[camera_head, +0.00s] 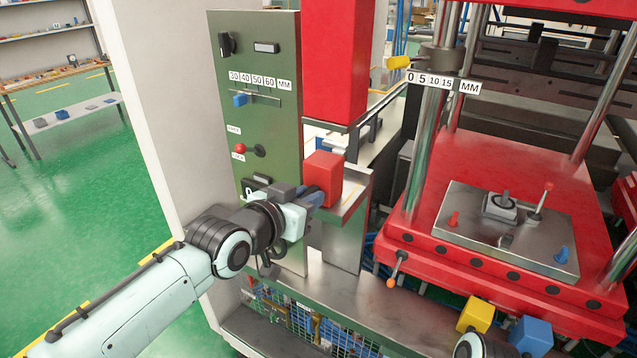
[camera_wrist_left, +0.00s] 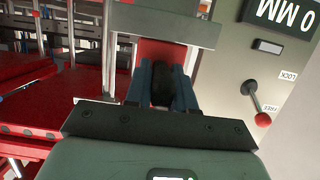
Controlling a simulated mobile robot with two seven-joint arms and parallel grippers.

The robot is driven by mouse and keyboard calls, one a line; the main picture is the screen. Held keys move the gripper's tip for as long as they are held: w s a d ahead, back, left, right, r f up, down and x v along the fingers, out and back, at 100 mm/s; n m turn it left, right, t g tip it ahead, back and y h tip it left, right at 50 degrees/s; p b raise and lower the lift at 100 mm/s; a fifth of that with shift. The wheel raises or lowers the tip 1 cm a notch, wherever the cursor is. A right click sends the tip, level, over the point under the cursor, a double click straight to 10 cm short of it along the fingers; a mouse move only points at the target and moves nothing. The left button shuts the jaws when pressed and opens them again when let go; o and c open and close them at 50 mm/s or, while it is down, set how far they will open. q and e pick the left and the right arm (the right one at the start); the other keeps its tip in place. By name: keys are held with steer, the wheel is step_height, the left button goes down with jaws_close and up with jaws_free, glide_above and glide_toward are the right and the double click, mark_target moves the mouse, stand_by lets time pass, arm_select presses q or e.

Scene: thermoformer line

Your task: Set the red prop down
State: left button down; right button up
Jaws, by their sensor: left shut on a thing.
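The red prop (camera_head: 323,178) is a red block. My left gripper (camera_head: 314,196) is shut on it, with blue fingers against its near side. The block is upright over the metal ledge (camera_head: 352,203), below the big red column (camera_head: 335,62). A gap shows between block and column; whether its underside touches the ledge I cannot tell. In the left wrist view, the gripper's blue fingers (camera_wrist_left: 162,88) reach toward the red prop (camera_wrist_left: 160,50), whose lower part they hide. My right gripper is not in view.
A green control panel (camera_head: 262,130) with knobs and a red-tipped lever stands close left of the prop. A red press bed (camera_head: 485,185) with steel posts is at right. A yellow block (camera_head: 475,314) and a blue block (camera_head: 530,335) are at the lower right.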

mark_target(313, 188)
arm_select(q)
steer(key=shift+r, duration=0.2)
steer(key=shift+w, duration=0.1)
steer(key=shift+w+d, duration=0.2)
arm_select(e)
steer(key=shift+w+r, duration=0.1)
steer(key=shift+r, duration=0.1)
arm_select(q)
steer(key=shift+w+d+p, duration=0.4)
steer(key=shift+w+p, duration=0.15)
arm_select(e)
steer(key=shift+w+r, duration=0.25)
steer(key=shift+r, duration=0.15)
arm_select(q)
steer(key=shift+w+d, duration=0.45)
steer(key=shift+w, duration=0.1)
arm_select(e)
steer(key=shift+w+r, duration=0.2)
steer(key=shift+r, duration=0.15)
arm_select(q)
steer(key=shift+w+d+p, duration=0.15)
steer(key=shift+w+p, duration=0.15)
steer(key=shift+p, duration=0.05)
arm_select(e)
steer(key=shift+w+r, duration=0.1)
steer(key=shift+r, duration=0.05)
arm_select(q)
steer(key=shift+w+d, duration=0.1)
